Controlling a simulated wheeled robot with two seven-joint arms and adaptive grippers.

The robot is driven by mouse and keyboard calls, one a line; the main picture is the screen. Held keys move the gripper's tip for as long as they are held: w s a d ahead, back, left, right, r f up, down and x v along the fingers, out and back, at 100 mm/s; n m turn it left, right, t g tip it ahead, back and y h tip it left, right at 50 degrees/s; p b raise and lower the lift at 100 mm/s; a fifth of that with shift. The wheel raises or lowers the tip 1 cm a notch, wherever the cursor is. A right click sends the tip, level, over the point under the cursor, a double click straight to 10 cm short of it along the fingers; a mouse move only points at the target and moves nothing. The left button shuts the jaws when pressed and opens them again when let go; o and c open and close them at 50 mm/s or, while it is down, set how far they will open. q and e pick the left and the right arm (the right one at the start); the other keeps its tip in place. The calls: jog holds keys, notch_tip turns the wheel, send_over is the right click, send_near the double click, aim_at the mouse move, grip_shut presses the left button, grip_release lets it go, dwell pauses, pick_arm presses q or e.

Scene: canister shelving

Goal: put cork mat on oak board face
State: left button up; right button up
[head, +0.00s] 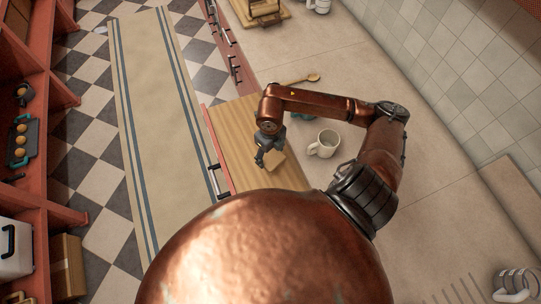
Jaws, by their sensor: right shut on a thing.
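The oak board (236,121) is a pale wooden slab lying along the counter's left edge in the head view. My right gripper (264,159) hangs over its middle and is shut on the cork mat (275,162). The mat is a small tan square, partly covered by the fingers. It shows against the board, but I cannot tell whether it touches the board. My arm and copper body hide parts of the board. My left gripper is not in view.
A white mug (324,143) stands just right of the board. A teal item (303,119) is partly hidden under my arm. A wooden spoon (304,80) lies farther back. Red shelves (35,120) stand at the left.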

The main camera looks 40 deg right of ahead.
aim_at(270, 154)
jog(key=shift+w+d+f, duration=0.35)
jog(key=shift+w+f, duration=0.15)
jog(key=shift+f, duration=0.25)
notch_tip(270, 154, down, 3)
jog(key=shift+r+p, duration=0.1)
jog(key=shift+p, duration=0.4)
jog(key=shift+f, duration=0.2)
jog(key=shift+f, duration=0.1)
jog(key=o, duration=1.1)
